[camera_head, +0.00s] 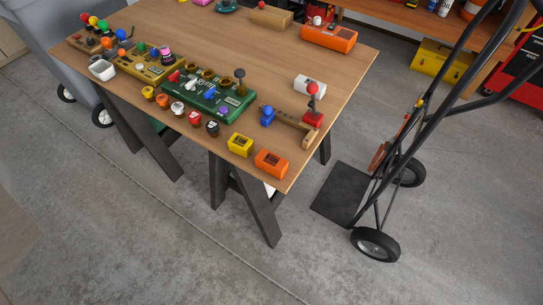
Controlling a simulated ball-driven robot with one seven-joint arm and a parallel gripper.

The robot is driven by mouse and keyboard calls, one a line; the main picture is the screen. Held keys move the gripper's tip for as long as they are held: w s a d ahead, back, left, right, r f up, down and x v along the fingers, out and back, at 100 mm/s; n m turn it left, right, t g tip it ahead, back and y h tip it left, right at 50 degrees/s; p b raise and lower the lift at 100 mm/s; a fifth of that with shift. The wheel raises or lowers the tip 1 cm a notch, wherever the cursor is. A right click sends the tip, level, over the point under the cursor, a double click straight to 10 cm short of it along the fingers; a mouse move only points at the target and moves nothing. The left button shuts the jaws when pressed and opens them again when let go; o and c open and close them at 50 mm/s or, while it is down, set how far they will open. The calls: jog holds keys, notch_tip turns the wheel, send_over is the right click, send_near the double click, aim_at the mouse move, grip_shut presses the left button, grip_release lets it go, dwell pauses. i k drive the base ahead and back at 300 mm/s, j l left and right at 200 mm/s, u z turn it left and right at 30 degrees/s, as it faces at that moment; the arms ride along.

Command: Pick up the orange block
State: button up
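A small orange block (271,163) sits on the wooden table (190,32) at its near corner, close to the front edge. It has a dark mark on its top. A yellow block (240,144) stands just left of it, apart from it. A larger orange box (328,38) lies at the far right side of the table. My gripper is not in view, so I cannot see what it holds.
A green board with pegs (208,94) and a row of small coloured pots (178,108) lie left of the blocks. A wooden piece with coloured knobs (300,128) lies behind them. A black hand truck (345,195) stands right of the table. Concrete floor in front is clear.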

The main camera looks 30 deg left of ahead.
aim_at(274, 165)
jog(key=i+l+u, duration=0.4)
jog(key=u, duration=1.85)
